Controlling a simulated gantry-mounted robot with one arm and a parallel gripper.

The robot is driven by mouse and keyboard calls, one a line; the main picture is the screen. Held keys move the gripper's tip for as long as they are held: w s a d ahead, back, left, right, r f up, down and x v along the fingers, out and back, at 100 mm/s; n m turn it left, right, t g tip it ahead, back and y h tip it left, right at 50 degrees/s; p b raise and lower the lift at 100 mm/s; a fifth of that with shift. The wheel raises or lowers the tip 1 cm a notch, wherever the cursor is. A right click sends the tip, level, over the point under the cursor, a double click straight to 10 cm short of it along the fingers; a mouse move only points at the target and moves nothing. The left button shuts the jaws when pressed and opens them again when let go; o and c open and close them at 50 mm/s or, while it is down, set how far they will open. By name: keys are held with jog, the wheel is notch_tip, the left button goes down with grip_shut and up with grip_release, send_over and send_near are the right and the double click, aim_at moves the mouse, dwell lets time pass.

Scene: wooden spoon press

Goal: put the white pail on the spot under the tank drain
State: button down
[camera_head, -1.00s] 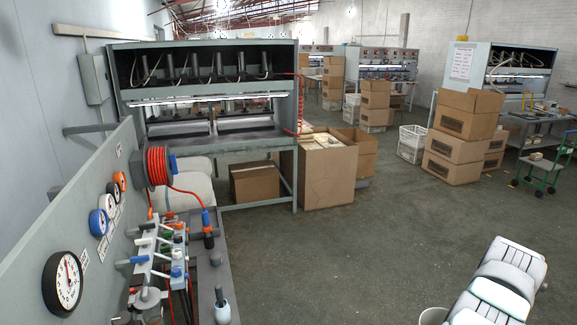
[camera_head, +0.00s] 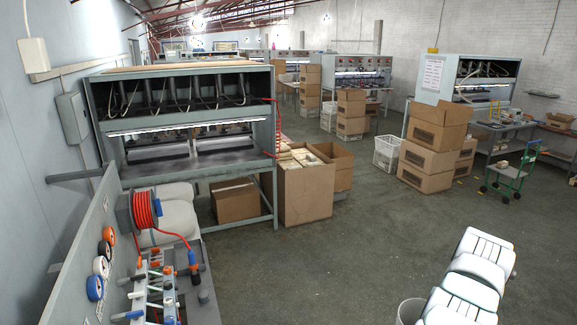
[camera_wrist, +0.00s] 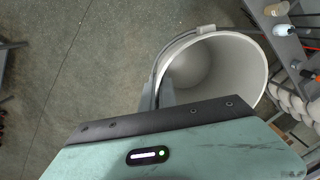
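The white pail (camera_wrist: 205,72) fills the upper middle of the wrist view, its open mouth toward the camera and empty inside. Its rim also shows at the bottom edge of the head view (camera_head: 408,312), beside my white arm. My gripper (camera_wrist: 158,88) is at the pail's left rim in the wrist view, with grey fingers on either side of the wall, and appears shut on it. The fingertips are partly hidden by the gripper body. I cannot make out the tank drain or the spot under it in either view.
Stacked boxes (camera_head: 432,150) and a green hand cart (camera_head: 512,178) stand right. The middle floor is clear.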

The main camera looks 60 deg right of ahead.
jog(key=shift+r+p, duration=0.35)
jog(key=shift+r, duration=0.5)
jog(key=shift+f, duration=0.1)
